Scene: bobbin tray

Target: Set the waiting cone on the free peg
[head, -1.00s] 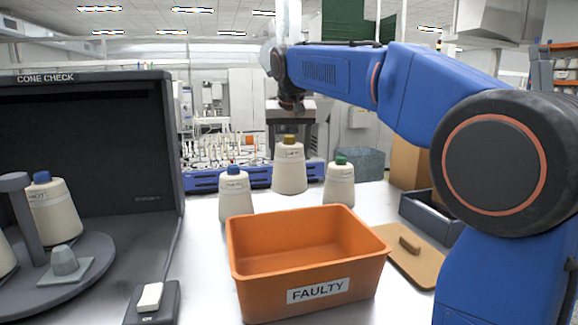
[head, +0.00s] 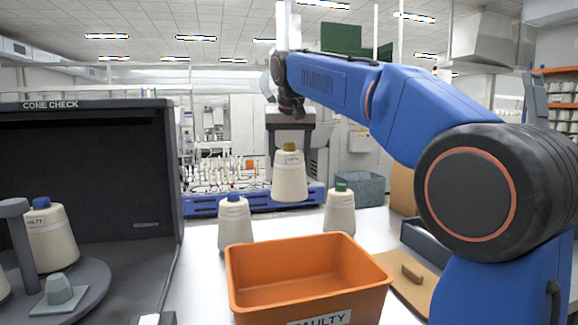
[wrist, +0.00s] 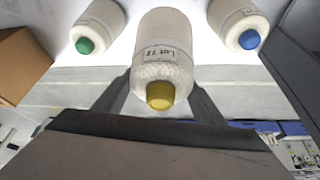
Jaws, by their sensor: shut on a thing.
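My gripper (head: 290,143) is shut on a cream cone with a yellow top (head: 290,177) and holds it upright, raised behind the orange bin. In the wrist view the cone (wrist: 163,55) sits between the two fingers, its label facing the camera. A grey round turntable (head: 92,288) stands at the left in the dark booth. A bare grey tapered peg (head: 59,288) on a square plate shows at its front. A blue-topped cone (head: 52,240) stands on the turntable behind that peg, and another cone is cut off at the left edge.
A blue-topped cone (head: 235,220) and a green-topped cone (head: 340,212) stand on the table either side of the held cone. The orange FAULTY bin (head: 305,291) fills the front middle. The CONE CHECK booth (head: 172,190) has a side wall toward the table. A grey post (head: 22,240) rises from the turntable.

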